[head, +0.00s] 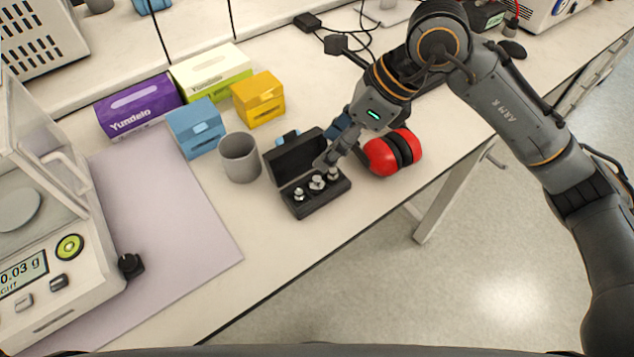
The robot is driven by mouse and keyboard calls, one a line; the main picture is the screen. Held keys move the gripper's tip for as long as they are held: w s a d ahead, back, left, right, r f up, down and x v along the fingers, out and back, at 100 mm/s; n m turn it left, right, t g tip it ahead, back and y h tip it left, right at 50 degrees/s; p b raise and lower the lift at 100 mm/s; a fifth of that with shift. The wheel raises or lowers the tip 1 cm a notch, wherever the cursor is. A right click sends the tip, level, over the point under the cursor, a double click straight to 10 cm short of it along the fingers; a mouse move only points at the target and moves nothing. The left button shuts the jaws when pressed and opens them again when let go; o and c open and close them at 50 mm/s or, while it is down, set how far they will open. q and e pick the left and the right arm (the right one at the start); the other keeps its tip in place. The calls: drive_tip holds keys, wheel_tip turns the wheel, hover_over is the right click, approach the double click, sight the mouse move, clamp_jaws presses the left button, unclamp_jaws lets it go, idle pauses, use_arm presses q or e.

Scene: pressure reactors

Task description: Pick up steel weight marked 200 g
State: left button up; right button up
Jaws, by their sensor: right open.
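An open dark case (318,199) stands on the bench with its lid raised at the back. Several small steel weights sit in it in a row, among them a left one (298,194) and a middle one (317,182). Their markings are too small to read, so I cannot tell which is the 200 g one. My right gripper (328,165) is over the right end of the case, fingers pointing down, open, close to the rightmost weight (333,173), which it partly covers. I cannot tell whether they touch. My left gripper is not in view.
Red ear muffs (393,153) lie just right of the case. A grey cup (239,158) stands to its left, with blue (195,128) and yellow (258,99) boxes behind. A balance (60,265) is at the left. The bench's front edge is close to the case.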

drive_tip(key=w+d+h, duration=0.1)
drive_tip(key=d, duration=0.1)
drive_tip(key=p, duration=0.1)
hover_over(317, 177)
drive_tip(key=s+d, duration=0.1)
drive_tip(key=d, duration=0.1)
drive_tip(key=shift+t+h, duration=0.3)
wheel_tip(317, 177, down, 8)
drive_tip(key=shift+s+d+r, duration=0.1)
drive_tip(key=shift+s+r, duration=0.05)
drive_tip(key=p+x, duration=0.1)
drive_tip(key=x, duration=0.1)
drive_tip(key=p+x, duration=0.1)
drive_tip(key=x, duration=0.1)
drive_tip(key=shift+w+f, duration=0.3)
drive_tip(key=shift+f, duration=0.55)
clamp_jaws()
drive_tip(key=shift+w+r, duration=0.1)
